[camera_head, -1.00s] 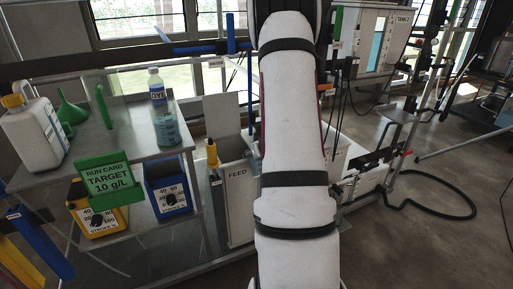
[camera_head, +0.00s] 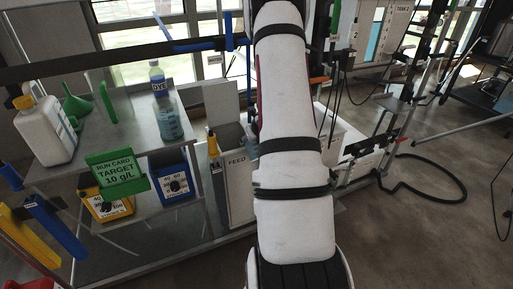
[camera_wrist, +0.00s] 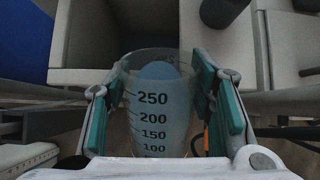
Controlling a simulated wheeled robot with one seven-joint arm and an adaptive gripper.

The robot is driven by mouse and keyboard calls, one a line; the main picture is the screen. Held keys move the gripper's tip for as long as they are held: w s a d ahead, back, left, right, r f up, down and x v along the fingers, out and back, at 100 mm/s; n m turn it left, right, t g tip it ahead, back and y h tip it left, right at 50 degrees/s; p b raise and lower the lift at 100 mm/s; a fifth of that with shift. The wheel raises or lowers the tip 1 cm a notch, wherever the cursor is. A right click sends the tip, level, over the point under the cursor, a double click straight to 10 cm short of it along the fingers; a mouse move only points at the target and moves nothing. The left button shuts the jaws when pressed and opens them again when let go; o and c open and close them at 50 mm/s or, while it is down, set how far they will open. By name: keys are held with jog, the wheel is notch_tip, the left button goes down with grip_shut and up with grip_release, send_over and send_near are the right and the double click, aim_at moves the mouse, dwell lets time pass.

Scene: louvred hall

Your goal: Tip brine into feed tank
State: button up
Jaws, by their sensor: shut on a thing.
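My gripper (camera_wrist: 155,78) is shut on a clear measuring beaker (camera_wrist: 152,118) in the wrist view. Its teal-padded fingers press on both sides. The beaker carries black marks from 100 to 250. A pale blue round shape shows at its upper part; I cannot tell whether this is the liquid. The feed tank (camera_head: 239,190), a light grey box labelled FEED, stands left of my arm in the head view. Grey-walled open boxes lie beyond the beaker in the wrist view. My arm hides the gripper and beaker in the head view.
A green run card (camera_head: 116,172) reads TARGET 10 g/L. A yellow-handled tool (camera_head: 212,146) stands by the tank. A black hose (camera_head: 440,197) lies on the floor at right.

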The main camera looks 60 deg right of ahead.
jog(key=shift+w+d+r+g+y+p, duration=0.1)
jog(key=shift+r+g+y+p, duration=0.3)
jog(key=shift+p, duration=2.25)
jog(key=shift+w+d+r+g+y+p, duration=0.15)
jog(key=shift+g+p, duration=0.45)
jog(key=shift+p, duration=2.05)
jog(key=shift+f, duration=0.1)
jog(key=shift+a+g+y+p, duration=0.1)
jog(key=shift+g+y+p, duration=0.25)
jog(key=shift+p, duration=1.35)
jog(key=shift+r+p, duration=0.25)
jog(key=shift+p, duration=0.7)
jog(key=shift+w+d+f+g, duration=0.1)
jog(key=shift+w+d+g, duration=0.1)
jog(key=shift+g, duration=0.15)
jog(key=shift+g, duration=0.3)
